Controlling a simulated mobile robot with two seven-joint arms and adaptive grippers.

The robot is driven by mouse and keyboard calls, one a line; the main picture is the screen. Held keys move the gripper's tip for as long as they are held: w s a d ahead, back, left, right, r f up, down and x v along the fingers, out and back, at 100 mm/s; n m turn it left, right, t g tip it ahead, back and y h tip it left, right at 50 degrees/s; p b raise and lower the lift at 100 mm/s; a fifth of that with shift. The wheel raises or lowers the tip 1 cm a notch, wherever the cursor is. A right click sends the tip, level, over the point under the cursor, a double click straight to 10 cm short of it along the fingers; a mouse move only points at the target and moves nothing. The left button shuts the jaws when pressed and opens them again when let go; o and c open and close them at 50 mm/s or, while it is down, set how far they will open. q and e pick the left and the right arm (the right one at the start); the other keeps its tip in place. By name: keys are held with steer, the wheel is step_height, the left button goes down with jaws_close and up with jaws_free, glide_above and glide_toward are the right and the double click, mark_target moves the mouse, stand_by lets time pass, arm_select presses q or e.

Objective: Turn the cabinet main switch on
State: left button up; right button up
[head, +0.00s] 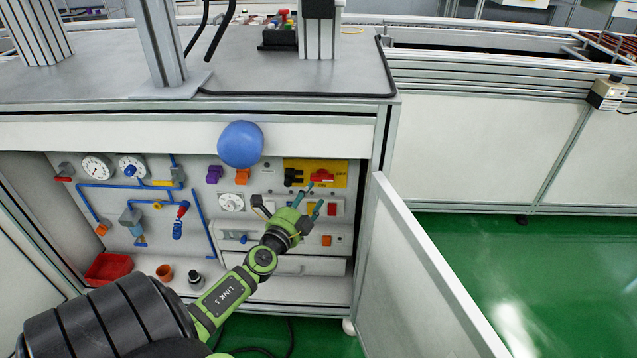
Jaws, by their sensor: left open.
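The main switch is a red handle (322,176) on a yellow plate (341,166) at the upper right inside the open cabinet (205,274). The handle looks roughly level, with small "OFF" lettering to its right and lettering below it. A black part sits on the plate left of the handle. My left gripper (310,200) is open and empty, just below the plate, its teal fingertips pointing up toward the handle. One fingertip is close under the handle; I cannot tell whether it touches. My right gripper is out of view.
The cabinet door (413,270) stands open on the right. A blue rounded thing (241,144) overlaps the cabinet's top edge. Gauges (97,167), blue pipes and valves fill the left side. A red bin (107,269) and small pots (164,272) stand on the cabinet floor.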

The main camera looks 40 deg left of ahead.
mark_target(322, 177)
arm_select(q)
steer(key=shift+x, duration=3.25)
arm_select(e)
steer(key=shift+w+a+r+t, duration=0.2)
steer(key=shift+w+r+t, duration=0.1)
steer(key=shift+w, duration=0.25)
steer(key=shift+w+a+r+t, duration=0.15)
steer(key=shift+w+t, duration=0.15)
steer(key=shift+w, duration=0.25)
arm_select(q)
jaws_close()
